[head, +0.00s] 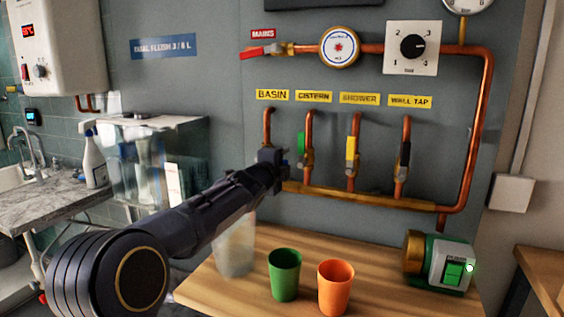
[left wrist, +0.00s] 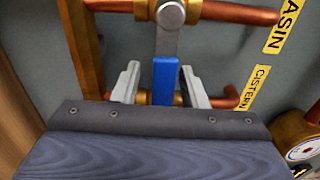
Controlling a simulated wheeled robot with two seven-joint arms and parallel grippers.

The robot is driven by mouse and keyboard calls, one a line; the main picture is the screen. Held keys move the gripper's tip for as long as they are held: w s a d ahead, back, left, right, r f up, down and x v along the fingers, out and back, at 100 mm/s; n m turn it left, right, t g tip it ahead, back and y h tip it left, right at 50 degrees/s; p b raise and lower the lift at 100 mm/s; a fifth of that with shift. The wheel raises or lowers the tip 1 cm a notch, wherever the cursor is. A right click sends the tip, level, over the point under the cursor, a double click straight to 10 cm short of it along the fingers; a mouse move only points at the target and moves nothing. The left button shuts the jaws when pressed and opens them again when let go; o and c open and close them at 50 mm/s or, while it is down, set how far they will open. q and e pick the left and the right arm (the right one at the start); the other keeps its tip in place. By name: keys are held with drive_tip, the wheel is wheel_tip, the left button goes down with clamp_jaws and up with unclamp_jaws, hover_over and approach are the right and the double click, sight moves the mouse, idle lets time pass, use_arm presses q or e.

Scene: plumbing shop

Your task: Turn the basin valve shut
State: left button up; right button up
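The basin valve (left wrist: 171,14) sits on the copper pipe under the yellow BASIN label (head: 272,94). In the left wrist view its lever, with a blue grip (left wrist: 165,78), appears crosswise to its pipe, pointing towards the cistern pipe. My left gripper (head: 272,160) is at this valve and hides most of it in the head view. In the left wrist view the left gripper (left wrist: 160,78) is open, one finger on each side of the blue grip, with a visible gap on both sides. My right gripper is not in view.
Green (head: 301,143), yellow (head: 351,150) and black (head: 404,154) valve handles stand to the right on neighbouring pipes, the green one close to my gripper. Below, the wooden bench (head: 235,291) holds a green cup (head: 285,275), an orange cup (head: 335,287) and a pump (head: 437,262).

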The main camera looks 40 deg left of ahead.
use_arm(q)
drive_tip(key=shift+s, duration=0.1)
drive_tip(key=b+v, duration=0.4)
drive_tip(key=v, duration=0.3)
drive_tip(key=shift+s, duration=0.35)
drive_tip(key=shift+d, duration=0.1)
